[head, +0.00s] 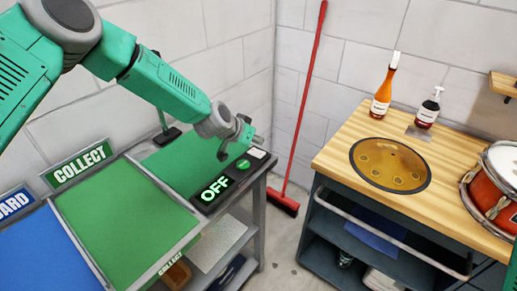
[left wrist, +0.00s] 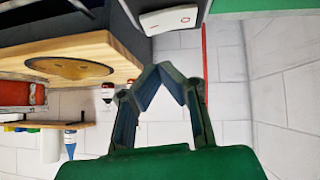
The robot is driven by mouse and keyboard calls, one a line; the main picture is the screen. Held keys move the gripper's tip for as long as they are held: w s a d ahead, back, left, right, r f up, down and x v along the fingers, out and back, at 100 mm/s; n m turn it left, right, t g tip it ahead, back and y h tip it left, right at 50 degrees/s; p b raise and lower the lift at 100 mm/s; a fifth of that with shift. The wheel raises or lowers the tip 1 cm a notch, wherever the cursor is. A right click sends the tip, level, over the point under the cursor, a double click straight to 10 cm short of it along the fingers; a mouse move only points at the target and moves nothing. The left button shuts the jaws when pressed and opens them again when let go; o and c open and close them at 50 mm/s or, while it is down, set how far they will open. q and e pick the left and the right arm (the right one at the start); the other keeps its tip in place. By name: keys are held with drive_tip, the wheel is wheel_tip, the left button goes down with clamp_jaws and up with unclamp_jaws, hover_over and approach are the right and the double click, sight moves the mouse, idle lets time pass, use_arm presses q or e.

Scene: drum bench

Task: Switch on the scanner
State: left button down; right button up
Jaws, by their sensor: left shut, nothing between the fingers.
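The scanner's black panel (head: 217,189) reads OFF in the head view, at the front right of the green-topped bench. My left gripper (head: 228,150) is shut and empty, above the panel and close to the switch. In the left wrist view its fingertips (left wrist: 159,70) meet just below the switch in the picture, with a gap that I cannot judge.
Green COLLECT (head: 115,220) and blue (head: 45,258) mats lie to the left. A wooden-topped cart (head: 335,150) holds a tongue drum (head: 390,164), two bottles and a red drum (head: 500,180). A red broom (head: 300,120) leans in the corner between bench and cart.

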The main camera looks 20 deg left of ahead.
sight(262, 153)
use_arm(q)
drive_tip(key=f, duration=0.2)
drive_tip(key=shift+s+d+f, duration=0.1)
drive_tip(key=shift+d+f, duration=0.1)
drive_tip(key=shift+f, duration=0.15)
drive_tip(key=shift+f+p, duration=0.3)
drive_tip(key=shift+f, duration=0.3)
drive_tip(key=shift+s+d+f+b, duration=0.1)
drive_tip(key=shift+f+b, duration=0.2)
drive_tip(key=shift+b, duration=0.2)
drive_tip(key=shift+r, duration=0.1)
drive_tip(key=shift+w+a+r, duration=0.25)
drive_tip(key=shift+a+r, duration=0.15)
drive_tip(key=shift+a, duration=0.3)
